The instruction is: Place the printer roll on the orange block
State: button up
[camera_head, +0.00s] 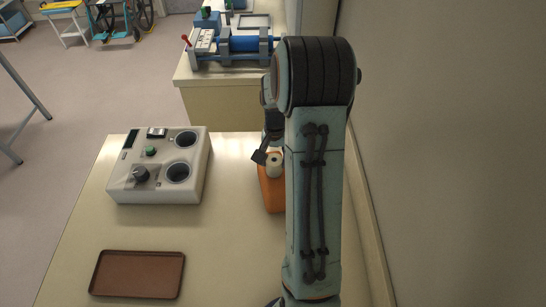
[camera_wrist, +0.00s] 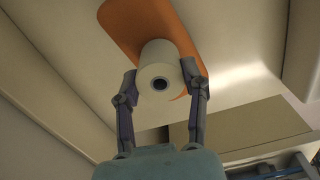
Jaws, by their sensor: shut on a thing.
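The printer roll (camera_head: 274,164) is a small white cylinder with a dark hole in its core. My gripper (camera_wrist: 159,82) is shut on it, one finger on each side, as the wrist view shows with the roll (camera_wrist: 159,60) between the fingertips. The orange block (camera_head: 270,192) is on the table, partly hidden behind my arm in the head view. The roll is over the block's top, seen against the orange surface (camera_wrist: 125,22) in the wrist view. I cannot tell whether the roll touches the block.
A white device (camera_head: 160,165) with two round wells and a knob stands left on the table. An empty brown tray (camera_head: 137,274) lies at the front left. A second table behind holds blue equipment (camera_head: 240,45). A wall is close on the right. Table between device and block is clear.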

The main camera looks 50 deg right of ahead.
aim_at(274, 159)
jog(key=o, duration=1.2)
jog(key=shift+f, duration=0.15)
jog(key=shift+c, duration=0.2)
notch_tip(274, 159, up, 11)
jog(key=a+r+n, duration=0.2)
jog(key=a+r, duration=0.1)
jog(key=a, duration=0.3)
jog(key=s+a+n, duration=0.9)
jog(key=s+a, duration=0.7)
jog(key=a, duration=0.3)
jog(key=shift+a+f+y, duration=0.3)
jog(key=shift+f+y, duration=0.1)
jog(key=shift+w, duration=0.1)
